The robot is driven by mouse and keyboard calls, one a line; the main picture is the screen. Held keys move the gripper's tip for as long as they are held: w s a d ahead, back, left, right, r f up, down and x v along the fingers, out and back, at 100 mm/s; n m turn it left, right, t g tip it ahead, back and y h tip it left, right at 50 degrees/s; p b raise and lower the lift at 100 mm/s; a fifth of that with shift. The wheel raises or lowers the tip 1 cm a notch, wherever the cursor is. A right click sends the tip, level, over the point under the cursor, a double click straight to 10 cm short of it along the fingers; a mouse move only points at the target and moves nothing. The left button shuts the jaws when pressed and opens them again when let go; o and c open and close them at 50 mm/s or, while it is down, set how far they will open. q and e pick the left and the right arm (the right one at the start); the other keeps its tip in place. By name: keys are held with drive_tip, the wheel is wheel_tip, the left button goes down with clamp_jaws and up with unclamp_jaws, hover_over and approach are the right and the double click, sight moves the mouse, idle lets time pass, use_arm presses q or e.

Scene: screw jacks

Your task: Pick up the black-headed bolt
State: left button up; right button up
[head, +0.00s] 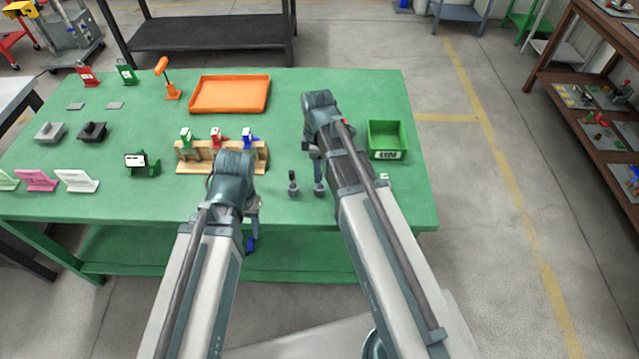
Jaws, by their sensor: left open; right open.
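A small upright piece with a black head (292,176) stands on a grey base (294,193) on the green table, near the front edge and between my arms. It looks like a black-headed bolt in a screw jack, but is small in this view. A similar grey piece (320,189) stands just to its right, its top hidden by my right gripper. My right gripper (314,158) is open above and right of the black head, apart from it. My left gripper (251,222) is open at the table's front edge, left of the bolt and largely hidden by its arm.
A wooden rack (190,167) with green, red and blue clamp-like pieces stands behind my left arm. A green bin (388,138) is right of my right arm. An orange tray (230,94) lies at the back. The table's front right is mostly clear.

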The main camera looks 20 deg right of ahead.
drive_tip(key=shift+d+f+b, duration=0.15)
drive_tip(key=shift+f+b, duration=1.2)
drive_tip(key=shift+d+f+b, duration=0.1)
drive_tip(key=shift+f+b, duration=1.2)
drive_tip(key=shift+r, duration=0.1)
drive_tip(key=shift+c, duration=0.2)
clamp_jaws()
